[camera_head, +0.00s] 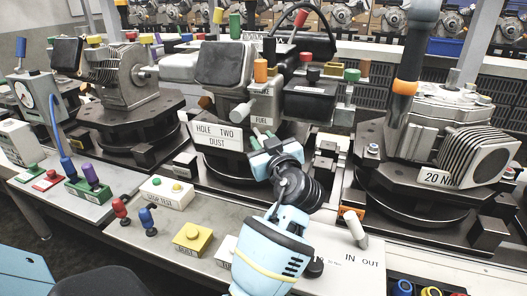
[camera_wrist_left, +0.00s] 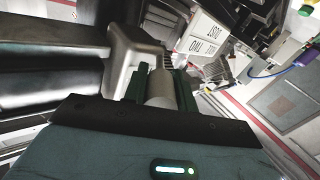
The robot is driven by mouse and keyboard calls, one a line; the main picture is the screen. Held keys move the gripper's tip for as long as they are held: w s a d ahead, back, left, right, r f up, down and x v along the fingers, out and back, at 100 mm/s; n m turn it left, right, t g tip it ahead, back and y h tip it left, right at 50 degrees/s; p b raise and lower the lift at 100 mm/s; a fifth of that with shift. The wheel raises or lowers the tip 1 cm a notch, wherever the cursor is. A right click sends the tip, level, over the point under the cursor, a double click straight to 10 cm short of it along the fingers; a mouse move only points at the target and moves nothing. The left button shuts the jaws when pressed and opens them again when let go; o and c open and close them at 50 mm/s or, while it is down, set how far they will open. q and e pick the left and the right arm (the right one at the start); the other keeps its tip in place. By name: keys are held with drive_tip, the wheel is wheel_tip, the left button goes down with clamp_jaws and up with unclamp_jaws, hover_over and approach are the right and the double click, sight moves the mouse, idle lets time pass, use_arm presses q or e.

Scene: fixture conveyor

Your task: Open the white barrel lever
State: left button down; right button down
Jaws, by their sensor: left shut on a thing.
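My left gripper (camera_head: 263,136) reaches up from the bottom middle to the front of the middle fixture, just right of the "HOLE TWO DUST" sign (camera_head: 218,136). In the left wrist view its dark green fingers (camera_wrist_left: 160,85) are shut on a pale barrel-shaped lever (camera_wrist_left: 160,88), one finger on each side. The lever's far end meets a grey metal housing (camera_wrist_left: 130,45). In the head view the gripper hides most of the held part. My right gripper is not in view.
The middle engine fixture (camera_head: 225,65) stands behind the gripper, with coloured knobs above it. A second fixture with a "20 N" label (camera_head: 436,177) stands at right. On the front ledge sit a yellow button box (camera_head: 192,239) and an "IN OUT" plate (camera_head: 350,263).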

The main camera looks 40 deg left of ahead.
use_arm(q)
drive_tip(key=shift+w+d+f+n+g+y+b, duration=0.1)
drive_tip(key=shift+w+n+g+y+b, duration=0.15)
drive_tip(key=shift+g+b, duration=0.2)
drive_tip(key=shift+w+d+n+g+y+b, duration=0.15)
drive_tip(key=shift+n+g+y+b, duration=0.15)
drive_tip(key=shift+b, duration=0.2)
drive_tip(key=shift+w+n+g+y+b, duration=0.2)
drive_tip(key=shift+n+g+y+b, duration=0.05)
drive_tip(key=shift+n+g+b, duration=0.5)
drive_tip(key=shift+r, duration=0.2)
drive_tip(key=c, duration=1.1)
unclamp_jaws()
